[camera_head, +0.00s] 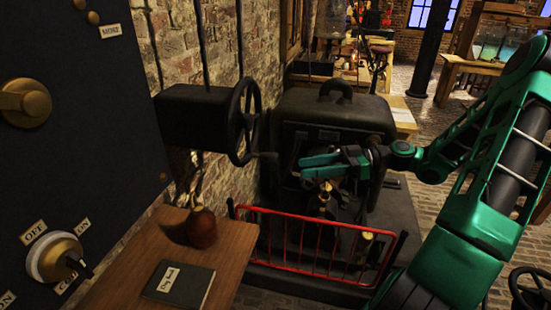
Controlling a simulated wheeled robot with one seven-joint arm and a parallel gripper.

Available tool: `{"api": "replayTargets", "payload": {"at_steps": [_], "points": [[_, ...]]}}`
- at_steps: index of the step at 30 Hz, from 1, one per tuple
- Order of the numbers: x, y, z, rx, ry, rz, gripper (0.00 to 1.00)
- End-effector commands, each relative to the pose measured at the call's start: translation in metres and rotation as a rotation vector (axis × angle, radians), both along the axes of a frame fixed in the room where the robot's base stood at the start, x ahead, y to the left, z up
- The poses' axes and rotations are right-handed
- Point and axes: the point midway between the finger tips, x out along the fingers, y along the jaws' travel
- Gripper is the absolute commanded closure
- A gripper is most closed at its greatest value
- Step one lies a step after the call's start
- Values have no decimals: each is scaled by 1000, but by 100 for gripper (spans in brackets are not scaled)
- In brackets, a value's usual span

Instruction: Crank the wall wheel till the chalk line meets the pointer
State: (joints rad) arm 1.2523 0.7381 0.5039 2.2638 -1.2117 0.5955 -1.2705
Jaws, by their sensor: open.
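The wall wheel (245,122) is a dark spoked wheel seen nearly edge-on. It is mounted on a black box (191,118) on the brick wall. A crank handle (267,158) sticks out to the right from its lower rim. My gripper (303,166) is green, and its fingers point left toward the handle. It is open and empty, a short way right of the handle, apart from it. I cannot make out the chalk line or the pointer in this view.
A red rail (312,241) stands below my gripper, in front of a large black machine (335,112). A wooden table (213,252) at lower left bears a book (179,284) and a round brown object (202,229). A dark panel (75,120) with knobs fills the left.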

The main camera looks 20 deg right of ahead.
Motion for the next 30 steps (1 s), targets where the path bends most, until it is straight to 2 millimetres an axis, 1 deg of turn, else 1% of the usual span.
{"api": "replayTargets", "payload": {"at_steps": [1, 4, 8, 11, 18, 24, 30], "points": [[3, -7, 7, 33, -47, -17, 56], [5, -14, 17, 69, -115, -34, 56], [8, -14, 23, 86, -149, -42, 56], [12, -5, 23, 86, -149, -41, 56], [27, 34, 23, 86, -147, -38, 56], [39, 63, 23, 84, -146, -39, 56], [46, 78, 22, 84, -146, -42, 56]]}}
